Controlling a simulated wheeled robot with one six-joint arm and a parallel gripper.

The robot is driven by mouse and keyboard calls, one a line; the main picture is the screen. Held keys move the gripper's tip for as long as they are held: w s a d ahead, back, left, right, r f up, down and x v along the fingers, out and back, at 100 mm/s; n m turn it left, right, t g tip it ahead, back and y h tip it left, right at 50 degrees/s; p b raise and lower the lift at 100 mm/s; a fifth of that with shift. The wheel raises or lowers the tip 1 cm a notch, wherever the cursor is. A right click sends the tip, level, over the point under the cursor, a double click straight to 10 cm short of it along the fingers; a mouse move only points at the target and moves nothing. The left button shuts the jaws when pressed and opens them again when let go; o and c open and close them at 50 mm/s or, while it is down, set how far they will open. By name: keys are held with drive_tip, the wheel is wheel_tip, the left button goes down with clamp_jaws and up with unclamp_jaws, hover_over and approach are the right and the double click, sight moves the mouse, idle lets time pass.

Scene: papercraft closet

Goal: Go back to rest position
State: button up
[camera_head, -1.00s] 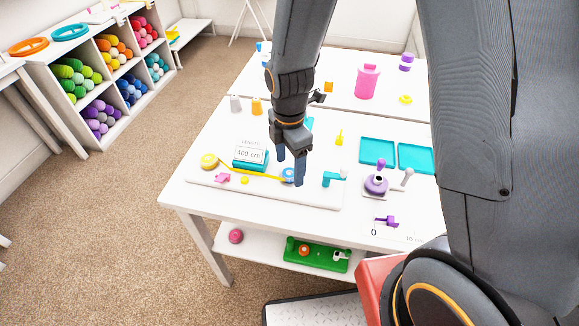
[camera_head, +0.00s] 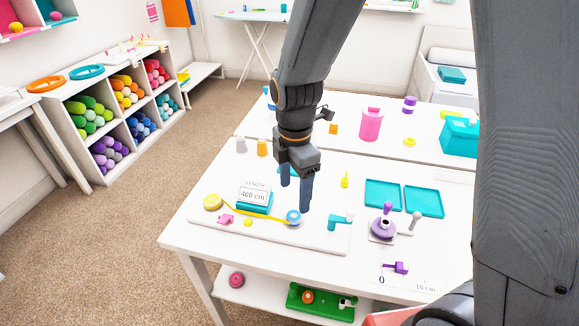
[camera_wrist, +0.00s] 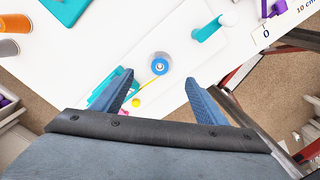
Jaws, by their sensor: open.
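My gripper (camera_head: 296,196) is open and empty above the white board on the table in the head view. Its two blue fingers (camera_wrist: 160,97) stand apart in the wrist view. A teal display block (camera_head: 254,200) reading "400 cm" stands left of the gripper. The fingers appear clear of the spool.
Teal trays (camera_head: 383,195), a purple piece (camera_head: 382,228) and a teal bracket (camera_head: 340,221) lie to the right. A pink jar (camera_head: 371,124) stands farther back. A shelf of coloured rolls (camera_head: 120,105) is at left. Carpet (camera_head: 120,240) is free left of the table.

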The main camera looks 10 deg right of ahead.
drive_tip(key=s+d+r+m, duration=0.1)
drive_tip(key=s+d+m, duration=0.1)
drive_tip(key=d+m, duration=0.2)
drive_tip(key=s+d+r+m, duration=0.1)
drive_tip(key=s+d+m, duration=0.2)
drive_tip(key=m, duration=0.7)
drive_tip(key=s+d+r+m+t, duration=0.1)
drive_tip(key=s+d+m, duration=0.1)
drive_tip(key=d+m, duration=0.3)
drive_tip(key=m, duration=0.3)
drive_tip(key=shift+s+d+r, duration=0.35)
drive_tip(key=shift+r, duration=0.05)
drive_tip(key=shift+c, duration=0.5)
